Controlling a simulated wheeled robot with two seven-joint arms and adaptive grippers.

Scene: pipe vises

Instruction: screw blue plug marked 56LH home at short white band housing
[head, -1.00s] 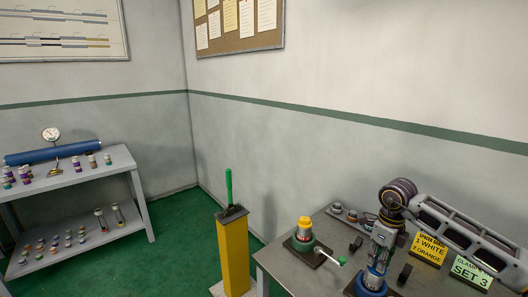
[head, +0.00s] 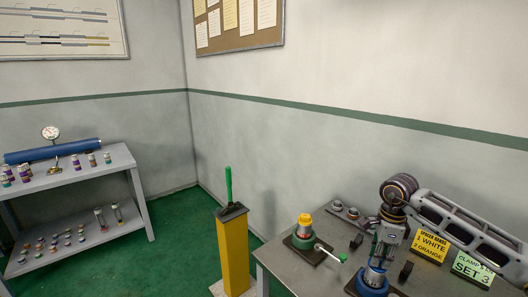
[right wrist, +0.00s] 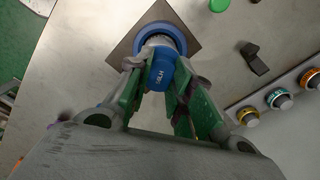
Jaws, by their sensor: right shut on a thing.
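The blue plug (right wrist: 161,75) with dark lettering that looks like 56LH shows in the right wrist view, between the green-padded fingers of my right gripper (right wrist: 160,88). The gripper is shut on it. Just beyond the plug is a housing with a white band and a blue ring (right wrist: 140,45) on a square dark plate. In the head view my right gripper (head: 383,250) points down over this blue-based housing (head: 371,283). The fingers hide how deep the plug sits. My left gripper is in neither view.
A second vise holds a green housing with a yellow top (head: 305,222) and has a green-tipped handle. Dark blocks (head: 356,241), several ringed parts (head: 345,210) and sign cards (head: 430,243) stand on the bench. A yellow post (head: 232,250) stands left of the bench.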

